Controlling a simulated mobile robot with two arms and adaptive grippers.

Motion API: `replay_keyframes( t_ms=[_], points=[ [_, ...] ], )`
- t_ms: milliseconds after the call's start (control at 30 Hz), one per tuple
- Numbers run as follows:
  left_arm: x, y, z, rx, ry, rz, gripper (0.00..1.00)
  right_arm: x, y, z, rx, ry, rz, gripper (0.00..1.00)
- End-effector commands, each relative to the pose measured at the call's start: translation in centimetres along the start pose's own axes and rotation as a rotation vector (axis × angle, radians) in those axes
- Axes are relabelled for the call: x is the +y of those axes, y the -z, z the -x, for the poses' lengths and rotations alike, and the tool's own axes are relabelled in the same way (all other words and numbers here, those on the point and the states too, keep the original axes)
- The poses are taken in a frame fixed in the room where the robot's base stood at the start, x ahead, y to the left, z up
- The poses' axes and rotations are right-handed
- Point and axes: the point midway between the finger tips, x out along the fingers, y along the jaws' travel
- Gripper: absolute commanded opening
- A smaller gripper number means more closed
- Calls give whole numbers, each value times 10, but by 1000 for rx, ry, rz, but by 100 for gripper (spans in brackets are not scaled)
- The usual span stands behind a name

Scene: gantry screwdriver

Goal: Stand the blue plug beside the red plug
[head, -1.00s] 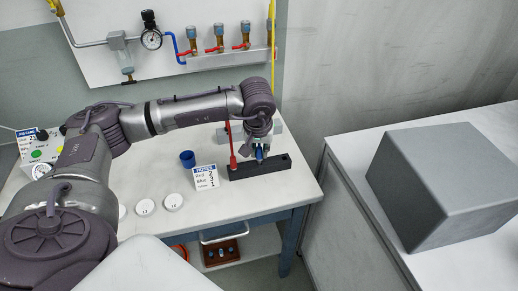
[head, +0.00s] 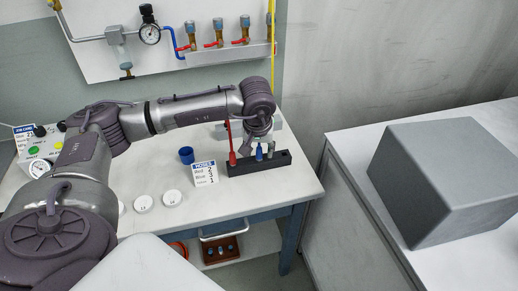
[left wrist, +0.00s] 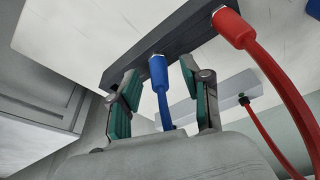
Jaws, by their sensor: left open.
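The blue plug (head: 259,153) stands upright in the black block (head: 285,160) on the bench, a short gap to the right of the red plug (head: 232,158). In the left wrist view the blue plug (left wrist: 158,74) sits with its end in the block (left wrist: 185,38), a blue hose running from it, and the red plug (left wrist: 232,27) with its red hose is beside it. My left gripper (left wrist: 163,100) is open, one finger on each side of the blue plug, with visible gaps between. My right gripper is not in view.
A hoses card (head: 204,173) stands left of the block, with a blue cup (head: 186,155) behind it. White discs (head: 172,197) lie further left. A valve panel (head: 165,50) is on the back wall. A large grey box (head: 440,180) stands on the right counter.

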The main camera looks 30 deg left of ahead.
Motion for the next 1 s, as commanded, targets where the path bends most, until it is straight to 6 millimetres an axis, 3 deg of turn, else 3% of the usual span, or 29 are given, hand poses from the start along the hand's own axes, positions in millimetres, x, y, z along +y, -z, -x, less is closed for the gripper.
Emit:
replay_keyframes(
  t_ms=[500, 1000],
  points=[
    [0, 1, 68, 3, -2, 1, 48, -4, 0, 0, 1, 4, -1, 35],
    [0, 0, 79, 1, 0, 0, 48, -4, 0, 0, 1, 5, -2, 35]
  ],
)
